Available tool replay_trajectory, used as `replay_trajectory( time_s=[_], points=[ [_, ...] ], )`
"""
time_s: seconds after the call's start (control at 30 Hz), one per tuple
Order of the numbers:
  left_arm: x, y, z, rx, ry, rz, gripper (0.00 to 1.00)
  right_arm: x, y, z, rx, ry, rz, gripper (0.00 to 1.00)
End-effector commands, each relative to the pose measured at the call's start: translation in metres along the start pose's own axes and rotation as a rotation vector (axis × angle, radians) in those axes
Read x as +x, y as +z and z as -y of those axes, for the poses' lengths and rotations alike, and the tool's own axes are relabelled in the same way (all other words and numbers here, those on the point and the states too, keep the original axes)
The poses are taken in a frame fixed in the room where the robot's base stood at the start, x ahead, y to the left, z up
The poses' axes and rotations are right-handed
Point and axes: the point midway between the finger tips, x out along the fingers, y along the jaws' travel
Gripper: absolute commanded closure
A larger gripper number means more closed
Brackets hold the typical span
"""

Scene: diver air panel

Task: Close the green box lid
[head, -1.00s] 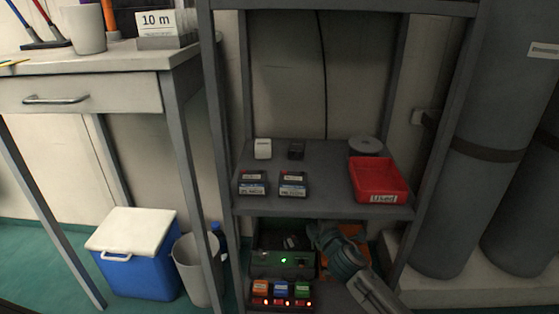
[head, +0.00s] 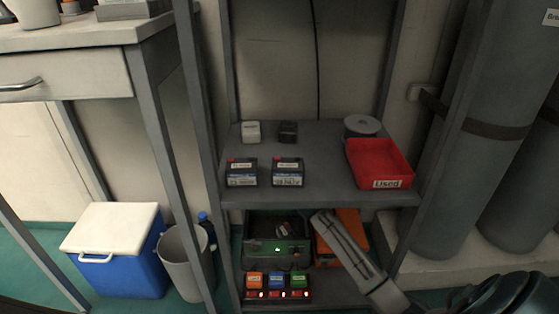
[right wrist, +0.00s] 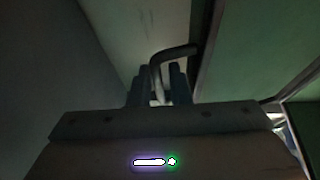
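The green box (head: 278,248) stands on the low shelf, with a green light on its front. Its top looks open, with dark contents showing; its lid is hard to make out under the upper shelf. A green surface (right wrist: 250,45) lies to the right. My left gripper is out of view.
The upper shelf (head: 320,195) overhangs the box and carries several small battery packs and a red "Used" tray (head: 378,160). A charger with coloured packs (head: 277,284) sits in front of the box. An orange object (head: 352,222) lies behind my arm.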

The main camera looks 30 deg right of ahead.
Motion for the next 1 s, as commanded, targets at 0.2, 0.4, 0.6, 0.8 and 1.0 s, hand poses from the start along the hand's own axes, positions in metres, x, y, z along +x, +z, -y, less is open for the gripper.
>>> replay_trajectory(
  time_s=[0.2, 0.4, 0.6, 0.8, 1.0],
  points=[
    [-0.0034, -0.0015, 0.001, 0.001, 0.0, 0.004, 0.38, 0.0132, -0.0003, -0.0002, 0.0, 0.001, 0.0, 0.83],
    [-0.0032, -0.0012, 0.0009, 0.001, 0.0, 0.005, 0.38, 0.0139, -0.0002, -0.0004, -0.001, 0.0, 0.0, 0.83],
    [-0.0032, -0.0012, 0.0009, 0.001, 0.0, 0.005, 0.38, 0.0137, -0.0001, -0.0003, -0.001, 0.0, 0.0, 1.0],
    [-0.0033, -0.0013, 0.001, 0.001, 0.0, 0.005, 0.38, 0.0136, -0.0001, 0.0001, -0.001, 0.0, 0.0, 1.0],
    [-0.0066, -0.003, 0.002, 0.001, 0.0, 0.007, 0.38, 0.0144, -0.0019, 0.0023, -0.006, 0.013, 0.0, 1.0]
  ],
)
